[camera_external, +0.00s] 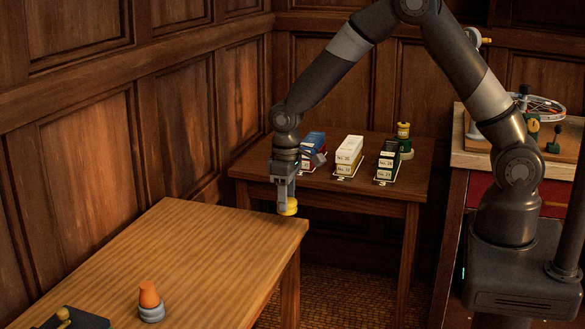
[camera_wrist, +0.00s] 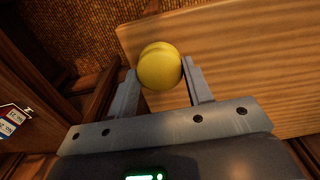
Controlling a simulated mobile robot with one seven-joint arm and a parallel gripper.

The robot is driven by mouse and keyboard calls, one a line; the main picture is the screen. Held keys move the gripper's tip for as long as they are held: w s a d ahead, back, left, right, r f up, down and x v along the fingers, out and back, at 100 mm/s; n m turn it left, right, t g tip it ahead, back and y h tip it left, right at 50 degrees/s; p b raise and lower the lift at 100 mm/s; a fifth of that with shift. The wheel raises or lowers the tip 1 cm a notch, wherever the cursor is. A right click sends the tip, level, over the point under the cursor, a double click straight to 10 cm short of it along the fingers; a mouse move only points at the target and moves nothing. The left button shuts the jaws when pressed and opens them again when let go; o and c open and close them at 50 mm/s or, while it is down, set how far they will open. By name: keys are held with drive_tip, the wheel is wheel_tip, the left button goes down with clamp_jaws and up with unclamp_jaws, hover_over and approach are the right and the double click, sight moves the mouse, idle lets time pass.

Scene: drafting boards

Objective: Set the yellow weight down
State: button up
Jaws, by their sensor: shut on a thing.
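The yellow weight (camera_external: 289,207) is round and held between the fingertips of my gripper (camera_external: 284,190), which points down. In the wrist view the yellow weight (camera_wrist: 160,67) sits between the two grey fingers of my gripper (camera_wrist: 160,75). In the external view the weight is at the far right corner of the light wooden table (camera_external: 190,240). In the wrist view the table (camera_wrist: 240,60) shows behind and beside the weight. I cannot tell whether the weight touches the tabletop.
An orange and grey stacked piece (camera_external: 150,300) and a dark flat object (camera_external: 75,320) are at the near end of the table. The table's middle is clear.

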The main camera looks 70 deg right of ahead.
drive_tip(key=shift+s+d+f, duration=0.15)
drive_tip(key=shift+s+d, duration=0.05)
drive_tip(key=shift+d, duration=0.3)
drive_tip(key=w+a+r+n, duration=0.1)
drive_tip(key=w+a+r, duration=0.4)
drive_tip(key=a, duration=0.4)
drive_tip(key=w+a+r+n, duration=0.1)
drive_tip(key=w+a+r, duration=0.1)
drive_tip(key=w+a, duration=0.65)
hover_over(183, 276)
drive_tip(key=f, duration=0.6)
drive_tip(key=shift+d+f, duration=0.25)
drive_tip(key=shift+a+f, duration=0.25)
drive_tip(key=shift+a, duration=0.05)
drive_tip(key=shift+f, duration=1.9)
drive_tip(key=shift+f, duration=0.15)
drive_tip(key=o, duration=1.3)
drive_tip(key=shift+o, duration=0.2)
